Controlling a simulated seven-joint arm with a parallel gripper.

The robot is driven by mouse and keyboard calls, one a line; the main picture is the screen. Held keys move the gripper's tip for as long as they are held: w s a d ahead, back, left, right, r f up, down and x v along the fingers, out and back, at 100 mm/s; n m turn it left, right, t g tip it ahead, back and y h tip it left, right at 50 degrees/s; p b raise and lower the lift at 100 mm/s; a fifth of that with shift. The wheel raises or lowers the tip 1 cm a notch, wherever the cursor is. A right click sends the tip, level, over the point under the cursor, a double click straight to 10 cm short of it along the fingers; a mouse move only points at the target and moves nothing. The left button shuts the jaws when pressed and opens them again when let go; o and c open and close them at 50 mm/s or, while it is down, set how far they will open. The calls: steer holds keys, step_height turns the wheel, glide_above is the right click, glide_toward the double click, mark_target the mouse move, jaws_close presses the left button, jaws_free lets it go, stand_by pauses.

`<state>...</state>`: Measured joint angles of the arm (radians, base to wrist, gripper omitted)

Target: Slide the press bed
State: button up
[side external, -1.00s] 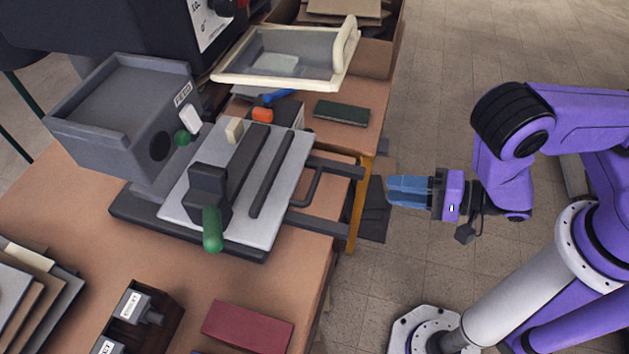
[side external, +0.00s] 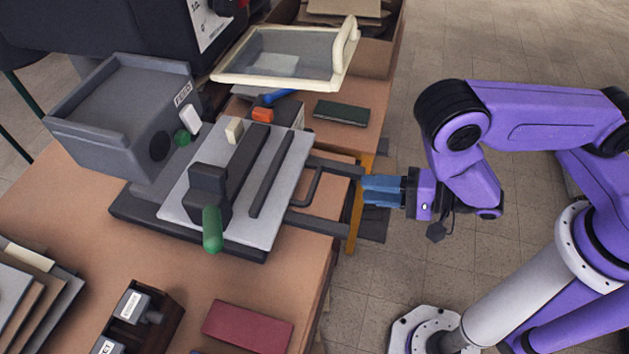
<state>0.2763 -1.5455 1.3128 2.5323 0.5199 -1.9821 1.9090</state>
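The press bed (side external: 285,190) is a pale grey plate on a dark base at the middle of the bench. It carries a dark block with a green-tipped lever (side external: 212,230). A dark U-shaped handle (side external: 316,184) sticks out from its right side, between two dark rails (side external: 325,225) that reach past the bench edge. My gripper (side external: 364,189) has blue fingers pointing left toward the handle. It is near the rail ends, right of the handle and apart from it. The fingers look open with nothing between them.
A grey feed box (side external: 120,115) stands left of the bed. A cream-framed tray (side external: 285,55) is behind it, with a dark green book (side external: 341,112) nearby. A red book (side external: 247,327) lies in front.

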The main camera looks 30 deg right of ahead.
mark_target(314, 181)
steer(key=x, duration=1.2)
steer(key=shift+w+a, duration=0.2)
jaws_close()
